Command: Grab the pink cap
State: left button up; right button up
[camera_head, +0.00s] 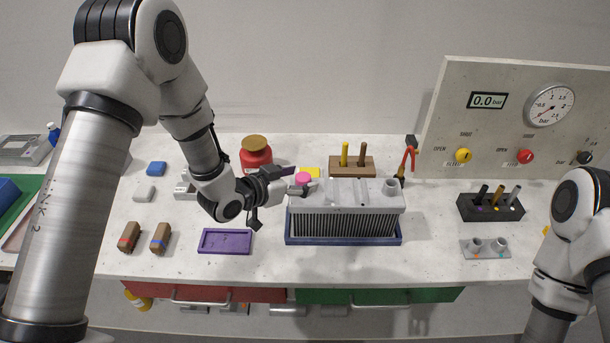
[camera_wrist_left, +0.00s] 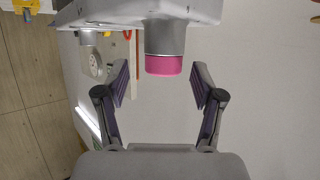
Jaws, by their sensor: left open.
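The pink cap (camera_head: 303,178) sits on a port at the left end of the grey finned unit (camera_head: 346,228), which rests in a blue tray. My left gripper (camera_head: 298,182) is at that end of the unit, close to the cap. In the left wrist view the pink cap (camera_wrist_left: 164,65) sits on the end of a grey cylindrical neck. The two fingers of my left gripper (camera_wrist_left: 160,85) stand open on either side of the cap, apart from it, with nothing between them. My right gripper is out of view; only part of my right arm shows.
A purple tray (camera_head: 225,241) lies left of the unit, and a red jar (camera_head: 256,152) stands behind it. A wooden block (camera_head: 352,167) with upright pegs stands behind the unit. A gauge panel (camera_head: 520,120) is at the right.

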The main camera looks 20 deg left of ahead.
pick_arm(q)
jog(key=shift+a+f, duration=0.2)
jog(key=shift+a, duration=0.15)
jog(key=shift+d+r, duration=0.1)
jog(key=shift+d, duration=0.1)
jog(key=c, duration=0.9)
